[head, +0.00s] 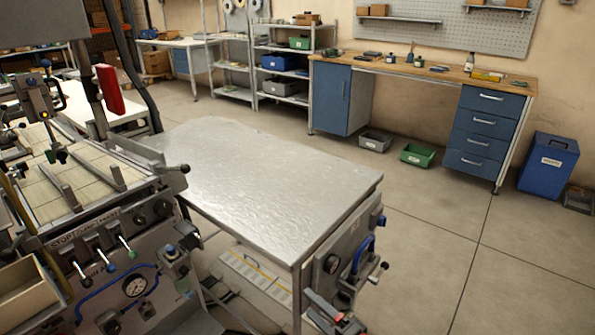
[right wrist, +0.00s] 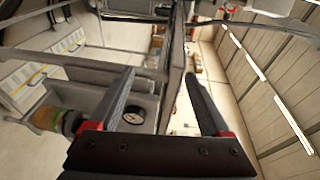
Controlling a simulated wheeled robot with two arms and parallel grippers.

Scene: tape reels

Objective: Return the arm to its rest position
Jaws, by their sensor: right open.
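My right gripper (head: 335,314) shows at the bottom of the head view, low beside the right end of the metal table, with red parts on it. In the right wrist view its two dark fingers (right wrist: 160,85) stand wide apart with red at their bases. Nothing is held between them. A round gauge (right wrist: 133,117) shows beyond the fingers in that view, and I cannot tell how far off it is. I make out no left gripper in the head view.
The metal table (head: 260,185) has a bare top. A machine with levers and a gauge (head: 135,286) crowds the left. A workbench (head: 420,70) with blue drawers stands at the back, with a green bin (head: 417,155) on the floor.

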